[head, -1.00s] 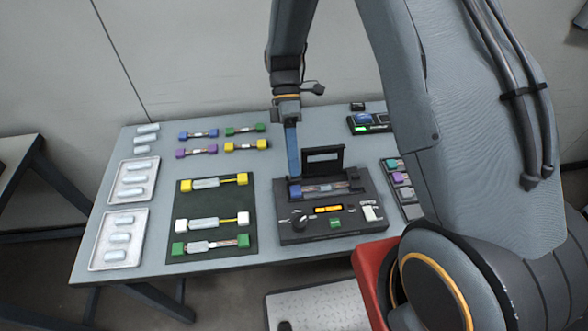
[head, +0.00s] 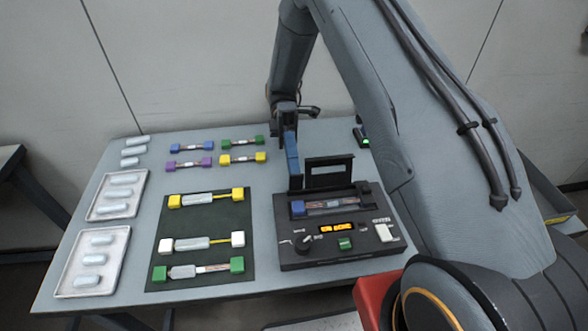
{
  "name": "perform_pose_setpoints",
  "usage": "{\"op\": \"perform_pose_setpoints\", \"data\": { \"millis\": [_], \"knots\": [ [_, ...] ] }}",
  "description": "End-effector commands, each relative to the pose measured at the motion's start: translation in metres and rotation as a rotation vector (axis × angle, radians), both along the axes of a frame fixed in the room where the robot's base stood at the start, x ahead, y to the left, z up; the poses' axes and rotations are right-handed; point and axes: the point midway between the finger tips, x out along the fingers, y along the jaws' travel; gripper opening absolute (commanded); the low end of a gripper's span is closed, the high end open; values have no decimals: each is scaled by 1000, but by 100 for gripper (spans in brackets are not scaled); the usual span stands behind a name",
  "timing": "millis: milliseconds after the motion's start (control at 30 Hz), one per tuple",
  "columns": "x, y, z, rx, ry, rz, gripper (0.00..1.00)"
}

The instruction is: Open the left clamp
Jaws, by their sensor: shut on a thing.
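The black splicer (head: 290,255) stands on the table, its dark cover (head: 330,175) raised at the back. A fibre piece (head: 332,204) with a blue end block (head: 297,207) at left lies across its top. My gripper (head: 294,183) points down at the splicer's left rear, beside the cover's left edge and just behind the blue end block. Its blue fingers look closed on a small part at the left clamp's place. The left clamp itself is mostly hidden by the fingers, so its angle cannot be told.
A dark mat (head: 205,215) with several fibre pieces lies left of the splicer. Two white trays (head: 64,283) of pale sleeves are at far left. More coloured pieces (head: 243,158) lie behind the mat. My arm covers the table's right side.

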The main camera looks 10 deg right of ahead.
Motion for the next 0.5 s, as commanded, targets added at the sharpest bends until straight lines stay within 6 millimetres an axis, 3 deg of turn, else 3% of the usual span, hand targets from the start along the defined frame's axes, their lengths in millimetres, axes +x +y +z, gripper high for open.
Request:
{"op": "perform_pose_setpoints", "data": {
  "millis": [433,467,500],
  "knots": [
    [0,0,-1,-1,8,1,0],
    [0,0,-1,-1,8,1,14],
    [0,0,-1,-1,8,1,21]
  ]
}}
